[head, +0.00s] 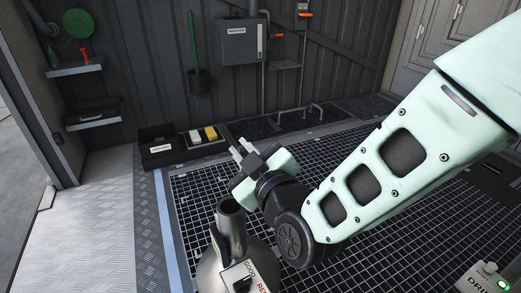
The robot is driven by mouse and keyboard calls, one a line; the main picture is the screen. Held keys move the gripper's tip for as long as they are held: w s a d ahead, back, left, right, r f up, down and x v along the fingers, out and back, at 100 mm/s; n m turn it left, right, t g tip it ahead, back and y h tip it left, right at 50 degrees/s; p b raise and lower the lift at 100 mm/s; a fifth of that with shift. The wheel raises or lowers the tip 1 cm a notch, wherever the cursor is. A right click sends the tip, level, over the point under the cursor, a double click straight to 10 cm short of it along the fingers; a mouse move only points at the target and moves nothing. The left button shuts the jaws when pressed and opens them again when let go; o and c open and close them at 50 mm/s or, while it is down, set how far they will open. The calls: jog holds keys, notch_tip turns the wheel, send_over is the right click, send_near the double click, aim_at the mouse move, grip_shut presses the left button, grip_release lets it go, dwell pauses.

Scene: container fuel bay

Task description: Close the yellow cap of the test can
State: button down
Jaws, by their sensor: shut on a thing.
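A grey metal can (225,272) stands at the bottom middle of the head view, its lower part cut off by the frame edge. Its round neck (231,222) points up and looks open at the top. I cannot make out a yellow cap on it. My gripper (240,149) is above and just beyond the neck, with its grey fingertips pointing up and left in the picture. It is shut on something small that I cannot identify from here. The gripper looks apart from the can's neck.
Black trays (160,152) by the back wall hold a white and a yellow block (210,133). A grey box (242,42) hangs on the wall. The grated floor (335,150) beyond my arm is clear.

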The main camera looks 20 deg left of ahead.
jog(key=s+a+n, duration=0.1)
jog(key=n, duration=0.1)
jog(key=s+a+f+n, duration=0.1)
jog(key=s+n, duration=0.1)
jog(key=n, duration=0.1)
jog(key=s+a+n+p, duration=0.1)
jog(key=s+n, duration=0.1)
jog(key=shift+a+f+n, duration=0.3)
jog(key=shift+f, duration=0.05)
jog(key=s+a+f+n+p, duration=0.2)
jog(key=s+f+n+p, duration=0.1)
jog(key=f+n, duration=0.5)
jog(key=shift+s+a+n+p, duration=0.2)
jog(key=shift+n+p, duration=0.25)
jog(key=shift+n, duration=0.95)
jog(key=shift+f, duration=0.15)
jog(key=c, duration=1.6)
grip_release()
jog(key=shift+d, duration=0.1)
jog(key=shift+o, duration=0.4)
